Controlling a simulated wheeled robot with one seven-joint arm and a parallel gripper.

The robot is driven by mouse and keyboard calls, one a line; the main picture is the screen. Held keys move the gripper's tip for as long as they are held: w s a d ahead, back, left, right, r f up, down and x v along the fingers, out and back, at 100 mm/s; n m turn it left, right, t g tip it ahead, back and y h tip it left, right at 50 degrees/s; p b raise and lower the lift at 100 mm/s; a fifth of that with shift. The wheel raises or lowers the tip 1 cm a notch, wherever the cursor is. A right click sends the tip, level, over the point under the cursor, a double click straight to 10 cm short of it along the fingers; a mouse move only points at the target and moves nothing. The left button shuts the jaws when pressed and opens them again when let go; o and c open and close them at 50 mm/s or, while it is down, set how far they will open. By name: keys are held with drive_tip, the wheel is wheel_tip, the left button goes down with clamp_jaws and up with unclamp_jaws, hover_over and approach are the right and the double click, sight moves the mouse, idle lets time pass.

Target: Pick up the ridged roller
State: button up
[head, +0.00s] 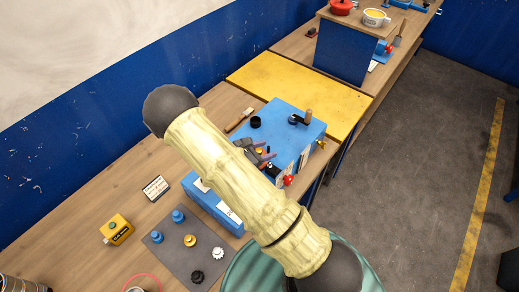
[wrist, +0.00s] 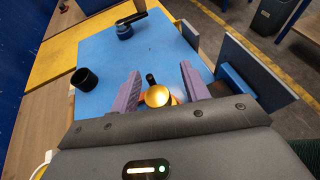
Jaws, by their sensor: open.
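My gripper (wrist: 160,82) is open over a blue-topped unit (wrist: 155,50), with its two purple fingers apart. Between them, in the wrist view, is a round gold-coloured piece (wrist: 157,97) with a small black stem behind it; I cannot tell whether the fingers touch it. A short black cylinder (wrist: 85,80) stands on the blue top, left of the fingers, and also shows in the head view (head: 256,122). I cannot make out ridges on either piece, so I cannot tell which is the ridged roller. In the head view my arm partly hides the gripper (head: 264,154).
A black crank (wrist: 125,28) sits at the far side of the blue top. A grey mat (head: 165,255) with blue, yellow, black and white parts lies on the bench. A yellow button box (head: 117,230) stands left. The yellow tabletop (head: 300,85) beyond is clear.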

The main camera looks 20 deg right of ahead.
drive_tip(key=shift+a, duration=0.2)
drive_tip(key=shift+w, duration=0.1)
drive_tip(key=shift+f, duration=0.1)
drive_tip(key=c, duration=0.4)
clamp_jaws()
drive_tip(key=shift+d, duration=0.1)
wheel_tip(320, 180, up, 10)
drive_tip(key=b, duration=0.3)
idle(0.4)
